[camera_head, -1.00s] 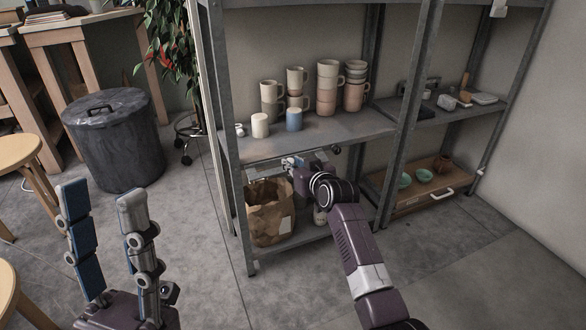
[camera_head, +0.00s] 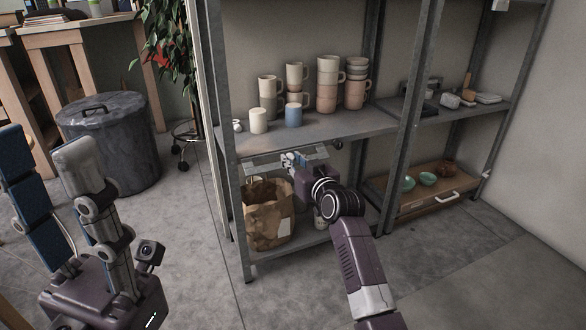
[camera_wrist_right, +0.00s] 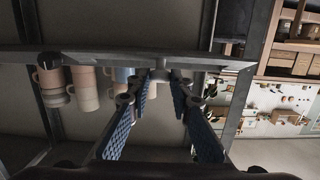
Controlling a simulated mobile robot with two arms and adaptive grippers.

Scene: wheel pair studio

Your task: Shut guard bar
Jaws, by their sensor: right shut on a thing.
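The guard bar is a grey metal bar (camera_head: 263,166) at the front of the left shelf bay, just under the mug shelf. In the right wrist view it runs across the picture as a long flat bar (camera_wrist_right: 100,57). My right gripper (camera_head: 290,160) is at the bar's middle. In the wrist view its blue-padded fingers (camera_wrist_right: 160,80) sit on both sides of a small grip on the bar, shut on it. The fingers partly hide the grip. My left gripper (camera_head: 45,150) is open and empty at the left, away from the shelf.
Several mugs (camera_head: 327,85) stand on the shelf above the bar. A brown paper bag (camera_head: 266,215) stands on the lower shelf, close below my right gripper. Metal posts (camera_head: 403,130) flank the bay. A dark bin (camera_head: 115,140) stands left. The floor in front is clear.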

